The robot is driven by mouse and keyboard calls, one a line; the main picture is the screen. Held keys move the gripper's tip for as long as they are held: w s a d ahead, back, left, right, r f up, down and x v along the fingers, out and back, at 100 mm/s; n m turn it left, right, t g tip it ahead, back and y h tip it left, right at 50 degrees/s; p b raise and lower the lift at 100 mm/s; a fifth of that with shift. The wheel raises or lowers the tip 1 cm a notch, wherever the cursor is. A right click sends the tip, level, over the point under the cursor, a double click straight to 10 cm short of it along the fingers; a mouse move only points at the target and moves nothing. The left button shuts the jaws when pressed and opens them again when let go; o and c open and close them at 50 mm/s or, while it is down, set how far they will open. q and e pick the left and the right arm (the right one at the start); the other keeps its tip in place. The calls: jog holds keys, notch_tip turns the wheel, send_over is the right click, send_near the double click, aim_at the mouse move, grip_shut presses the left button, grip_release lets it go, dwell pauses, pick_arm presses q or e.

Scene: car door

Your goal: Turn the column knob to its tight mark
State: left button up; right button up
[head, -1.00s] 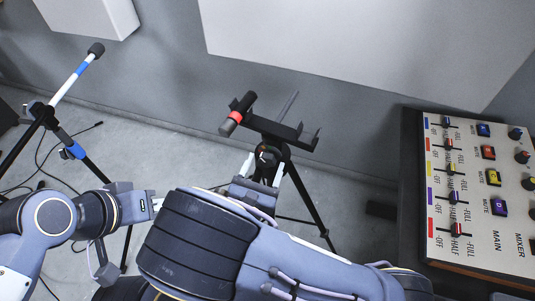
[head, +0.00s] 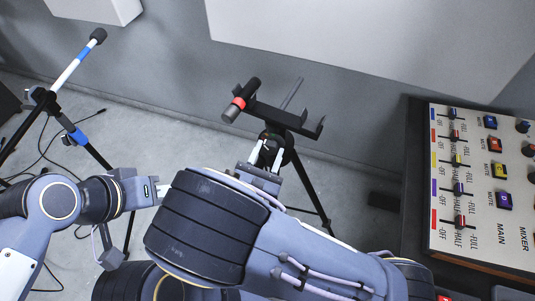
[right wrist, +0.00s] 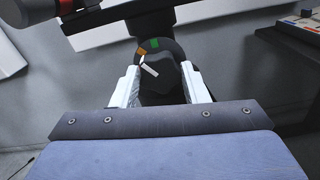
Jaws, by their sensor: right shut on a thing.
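The column knob (right wrist: 160,88) is black and sits on the tripod column. In the right wrist view, a white pointer line on it slants up and left, close to an orange mark (right wrist: 141,52). A green mark (right wrist: 154,43) lies further right on the collar. My right gripper (head: 266,154) is shut on the knob, with white fingers on either side; it also shows in the right wrist view (right wrist: 160,90). In the head view my fingers and hand partly hide the knob. My left gripper (head: 158,190) is at the left, away from the knob; its jaw state is unclear.
A black holder (head: 280,113) with a red-banded device (head: 241,100) tops the black tripod (head: 310,190). A mixer panel (head: 480,190) stands at the right. A microphone stand (head: 72,67) and cables are at the left. A grey wall is behind.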

jog(key=m+b, duration=0.1)
jog(key=b, duration=0.1)
jog(key=m+b, duration=0.4)
jog(key=shift+f+b, duration=0.3)
jog(key=shift+r+m+b, duration=0.2)
jog(key=shift+m+b, duration=0.9)
jog(key=shift+b, duration=0.15)
jog(key=o, duration=1)
jog(key=shift+c, duration=0.2)
